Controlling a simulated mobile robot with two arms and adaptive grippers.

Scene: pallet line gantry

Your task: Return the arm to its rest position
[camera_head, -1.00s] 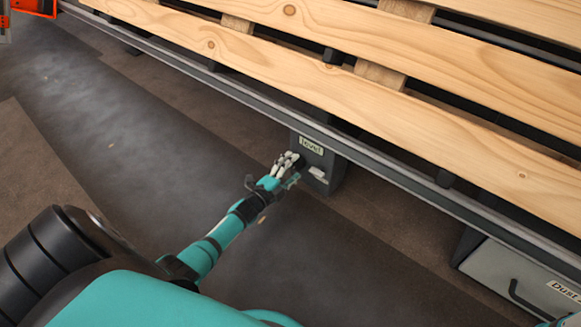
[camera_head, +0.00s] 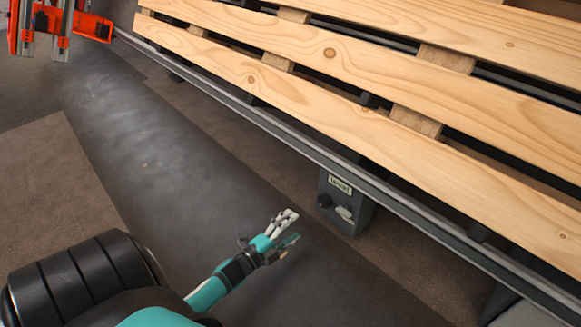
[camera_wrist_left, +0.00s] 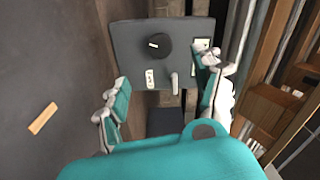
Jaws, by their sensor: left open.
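My left arm comes in from the lower left in the head view, teal and black. Its gripper (camera_head: 285,228) is open and empty, over the dark floor to the left of a grey control box. In the left wrist view the same gripper (camera_wrist_left: 165,100) has its two white-and-teal fingers spread wide. The grey control box (camera_head: 352,212) hangs below the conveyor rail, with a label, a black knob and a light lever. It also shows in the left wrist view (camera_wrist_left: 125,45), beyond the fingers and apart from them. My right gripper is not in view.
A wooden pallet (camera_head: 400,75) lies on the conveyor, whose long metal rail (camera_head: 290,135) runs diagonally above the control box. Orange machinery (camera_head: 92,25) stands at the top left.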

